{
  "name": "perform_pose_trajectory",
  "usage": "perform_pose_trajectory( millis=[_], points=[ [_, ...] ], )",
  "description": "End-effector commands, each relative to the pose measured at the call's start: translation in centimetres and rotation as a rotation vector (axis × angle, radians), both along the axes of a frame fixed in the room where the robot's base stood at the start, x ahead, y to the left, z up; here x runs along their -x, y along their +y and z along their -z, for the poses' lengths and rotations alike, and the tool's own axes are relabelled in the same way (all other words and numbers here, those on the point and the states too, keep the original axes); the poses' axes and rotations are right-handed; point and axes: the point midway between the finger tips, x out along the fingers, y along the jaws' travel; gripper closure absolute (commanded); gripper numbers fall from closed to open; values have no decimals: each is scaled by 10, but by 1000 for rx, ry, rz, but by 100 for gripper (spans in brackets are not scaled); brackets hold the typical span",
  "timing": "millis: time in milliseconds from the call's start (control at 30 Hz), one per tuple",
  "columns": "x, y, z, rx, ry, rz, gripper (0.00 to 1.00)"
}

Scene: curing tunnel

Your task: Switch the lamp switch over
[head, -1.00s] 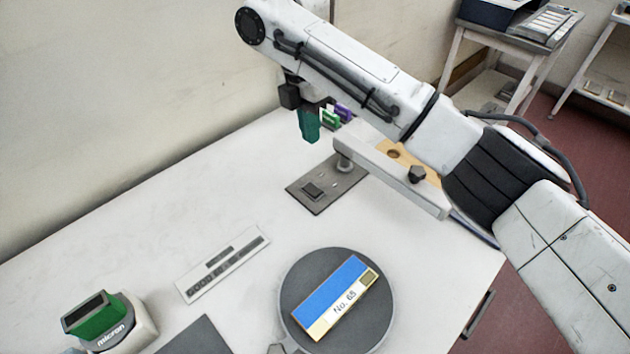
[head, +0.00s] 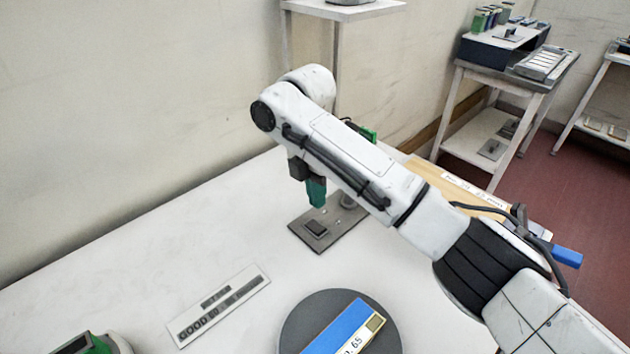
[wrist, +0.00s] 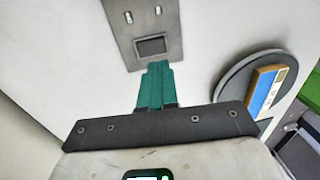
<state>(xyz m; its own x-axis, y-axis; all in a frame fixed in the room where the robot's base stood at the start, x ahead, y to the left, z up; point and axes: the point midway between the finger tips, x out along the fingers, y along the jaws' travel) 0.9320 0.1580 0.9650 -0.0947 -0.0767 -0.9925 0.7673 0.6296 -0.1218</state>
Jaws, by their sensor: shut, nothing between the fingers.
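The lamp switch is a dark square rocker (head: 316,228) on a grey plate (head: 300,238) lying on the white table. In the wrist view the rocker (wrist: 152,45) sits at the near end of the plate (wrist: 118,35), with two small pale fittings farther along it. My gripper (head: 317,203) has green fingers, shut and empty, pointing down just above and behind the rocker in the head view. In the wrist view the fingertips (wrist: 158,66) are just short of the rocker, in line with it. I cannot tell whether they touch the plate. Part of the plate is hidden behind my arm.
A round dark grey disc (head: 293,335) bears a blue and yellow box (head: 340,325) at the front. A label strip (head: 218,305) lies to the left. A green-topped object (head: 95,345) is at the lower left edge. Table between strip and wall is clear.

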Motion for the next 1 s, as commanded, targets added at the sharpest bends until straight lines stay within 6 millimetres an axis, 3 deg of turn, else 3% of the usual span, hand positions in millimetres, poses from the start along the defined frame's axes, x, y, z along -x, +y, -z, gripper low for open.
perform_pose_trajectory(
  millis=[200,400,1000],
  points=[
    [4,-4,39,3,2,0,100],
    [6,-5,61,2,1,0,100],
    [0,-6,73,-16,-20,1,100]
  ],
)
